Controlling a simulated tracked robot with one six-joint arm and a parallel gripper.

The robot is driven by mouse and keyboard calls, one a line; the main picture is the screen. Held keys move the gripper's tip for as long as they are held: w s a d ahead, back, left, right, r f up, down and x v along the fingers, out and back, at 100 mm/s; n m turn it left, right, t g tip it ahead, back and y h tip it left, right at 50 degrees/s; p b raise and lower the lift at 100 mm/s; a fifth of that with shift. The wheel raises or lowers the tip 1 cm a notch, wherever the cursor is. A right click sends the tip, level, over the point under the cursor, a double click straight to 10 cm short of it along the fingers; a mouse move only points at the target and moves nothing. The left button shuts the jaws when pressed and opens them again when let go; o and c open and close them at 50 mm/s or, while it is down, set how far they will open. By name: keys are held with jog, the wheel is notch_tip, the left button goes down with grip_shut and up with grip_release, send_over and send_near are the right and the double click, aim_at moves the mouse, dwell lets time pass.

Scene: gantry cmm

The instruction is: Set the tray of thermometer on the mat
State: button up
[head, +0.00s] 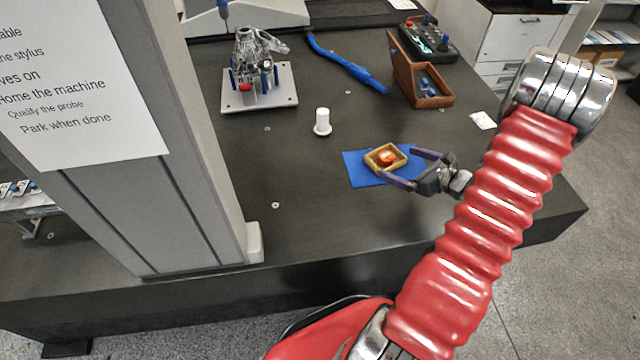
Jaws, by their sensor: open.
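A small tan tray (373,162) with an orange-brown round thing (387,158) in it sits on the blue mat (357,172) on the dark table. I cannot tell whether the orange-brown thing is the thermometer. My gripper (398,165) comes in from the right, with its two dark fingers spread on either side of the tray's right part. The fingers are open, and I cannot tell whether either touches the tray. The gripper and its fingers hide part of the mat's right side.
A white cylinder (322,123) stands left of the mat. A metal part on a plate (262,103), a blue hose (345,66) and an open wooden box (432,101) are farther back. A grey column (190,200) rises at the left. The table front is mostly clear.

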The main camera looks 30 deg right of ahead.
jog(key=a+r+n+g+y, duration=0.1)
jog(key=a+r+n+g, duration=0.1)
jog(key=a+r+n, duration=0.5)
jog(key=a+r+n+g+y, duration=0.2)
jog(key=a+r+n+g, duration=0.1)
jog(key=a, duration=0.7)
jog(key=a+r+n+g+y, duration=0.1)
jog(key=a+r+n+g, duration=0.1)
jog(key=a+r+n, duration=0.5)
jog(key=s+a+r+n+h, duration=0.3)
jog(key=s+a+r+n, duration=0.2)
jog(key=s+n, duration=0.3)
jog(key=s+a+r+n+h, duration=0.3)
jog(key=s+a+r+n, duration=0.2)
jog(key=s+a+n, duration=0.3)
jog(key=shift+g+h, duration=0.3)
